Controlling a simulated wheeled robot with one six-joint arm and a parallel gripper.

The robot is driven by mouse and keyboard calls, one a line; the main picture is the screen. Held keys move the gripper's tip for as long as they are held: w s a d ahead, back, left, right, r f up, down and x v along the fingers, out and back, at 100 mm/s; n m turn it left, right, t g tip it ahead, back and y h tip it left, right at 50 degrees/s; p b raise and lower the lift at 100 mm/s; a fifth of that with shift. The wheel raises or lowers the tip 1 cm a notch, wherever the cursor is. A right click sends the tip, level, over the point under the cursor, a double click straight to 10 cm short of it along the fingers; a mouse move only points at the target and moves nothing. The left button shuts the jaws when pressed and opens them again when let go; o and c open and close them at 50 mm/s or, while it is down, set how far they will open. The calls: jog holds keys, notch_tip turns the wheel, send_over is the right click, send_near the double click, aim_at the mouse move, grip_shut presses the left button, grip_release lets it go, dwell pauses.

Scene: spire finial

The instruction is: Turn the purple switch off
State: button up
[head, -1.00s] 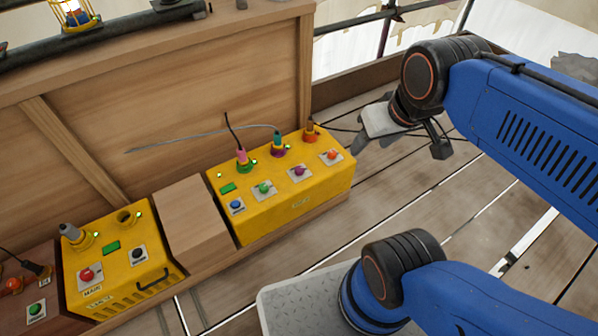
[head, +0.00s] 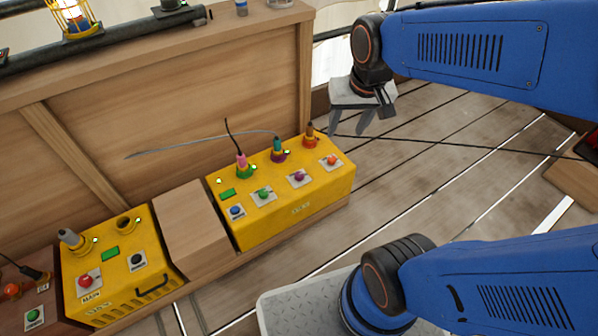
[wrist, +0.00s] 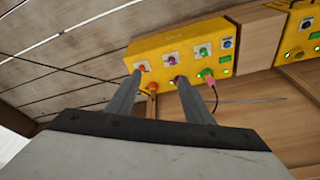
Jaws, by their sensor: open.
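The purple switch (head: 298,177) is a small round knob on a white plate on top of the yellow box (head: 300,208). It sits between a green and an orange-red knob. It also shows in the wrist view (wrist: 171,61), just beyond the fingertips. My gripper (head: 348,130) is open and empty, in the air to the right of and above the box's right end. In the wrist view my gripper's two fingers (wrist: 159,77) are spread, pointing towards the box. The right finger overlaps part of the socket row. No contact with the switch shows.
Plugs with cables stand behind the knobs: pink (head: 242,165), teal (head: 277,148) and brown (head: 309,131). A green knob (head: 263,194), an orange-red knob (head: 332,160) and a blue button (head: 236,211) sit close by. A wooden panel (head: 210,80) rises behind. Another yellow box (head: 115,290) stands left.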

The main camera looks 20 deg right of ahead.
jog(key=w+a+f+m+g, duration=0.2)
jog(key=w+a+f+m, duration=0.1)
jog(key=w+f, duration=0.9)
jog(key=m+g, duration=0.2)
send_near(299, 174)
jog(key=f, duration=0.8)
jog(key=shift+s+f, duration=0.15)
jog(key=shift+s, duration=0.2)
jog(key=c, duration=1)
